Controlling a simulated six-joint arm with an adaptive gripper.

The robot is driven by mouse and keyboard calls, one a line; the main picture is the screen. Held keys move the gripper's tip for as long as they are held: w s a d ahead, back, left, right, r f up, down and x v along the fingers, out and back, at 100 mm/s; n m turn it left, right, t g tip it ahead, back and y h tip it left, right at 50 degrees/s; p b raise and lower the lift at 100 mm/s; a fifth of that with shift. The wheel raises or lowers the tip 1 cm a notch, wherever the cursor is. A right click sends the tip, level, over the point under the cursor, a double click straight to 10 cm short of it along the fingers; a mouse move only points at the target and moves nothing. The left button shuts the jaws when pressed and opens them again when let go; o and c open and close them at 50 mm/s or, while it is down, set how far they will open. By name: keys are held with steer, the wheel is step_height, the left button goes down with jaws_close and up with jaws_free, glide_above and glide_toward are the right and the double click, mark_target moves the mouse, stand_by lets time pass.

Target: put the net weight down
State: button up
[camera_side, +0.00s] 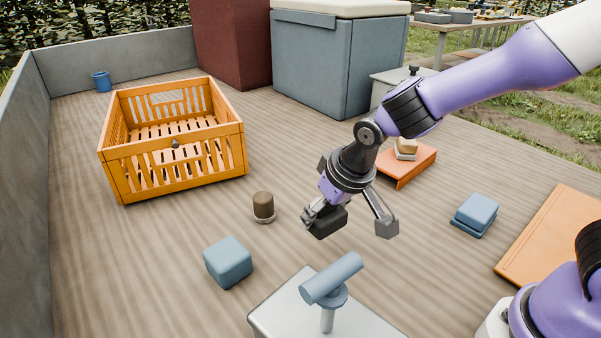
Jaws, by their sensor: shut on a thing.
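My gripper (352,222) hangs above the wooden deck near the middle of the side view, pointing down. A dark block (328,223), which I take to be the net weight, sits at its left finger, and my gripper is shut on it. The right finger looks spread away from the block in this view, so the contact on that side is not clear. The block appears raised off the deck, though its exact height cannot be told.
A slatted orange crate (173,171) stands at left. A brown cylinder (263,205), a blue block (228,262) and a blue scanner-like device (332,279) on a post are near. An orange tray (405,170) and blue box (475,211) lie right. Clear deck surrounds the brown cylinder.

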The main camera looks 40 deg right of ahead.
mark_target(327, 209)
steer(key=shift+w+d+f, duration=0.65)
steer(key=shift+w+d, duration=0.15)
steer(key=shift+d, duration=0.1)
steer(key=shift+w+f, duration=0.1)
steer(key=shift+f, duration=2)
steer(key=shift+f, duration=0.1)
steer(key=o, duration=1.3)
steer(key=shift+c, duration=0.2)
